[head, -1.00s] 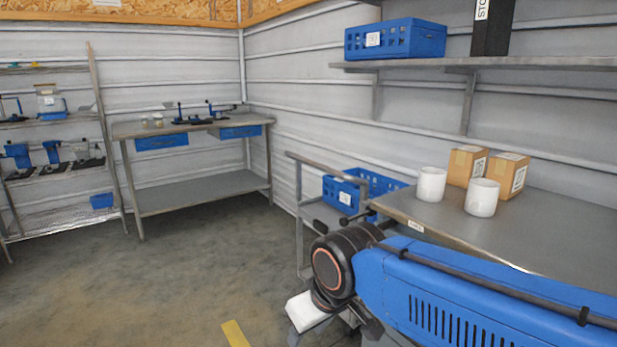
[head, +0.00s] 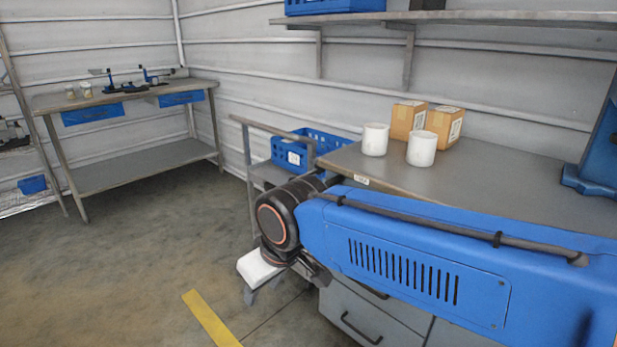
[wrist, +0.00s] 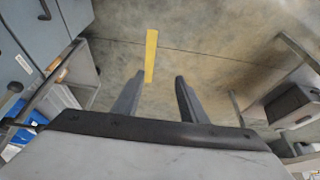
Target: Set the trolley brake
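The trolley (head: 247,150) is a grey metal frame with a raised handle rail, standing against the left end of the workbench. My gripper (head: 262,291) hangs low in front of the trolley, pointing down over the floor. In the wrist view my gripper (wrist: 156,92) has its two dark fingers apart, with only floor between them. A blue crate (wrist: 64,98) shows at the left there.
The workbench (head: 480,180) on the right holds two white cups (head: 422,149) and two cardboard boxes (head: 443,123), with drawers (head: 365,318) below. A steel table (head: 140,165) stands at the back left. The floor around the yellow strip (head: 210,318) is clear.

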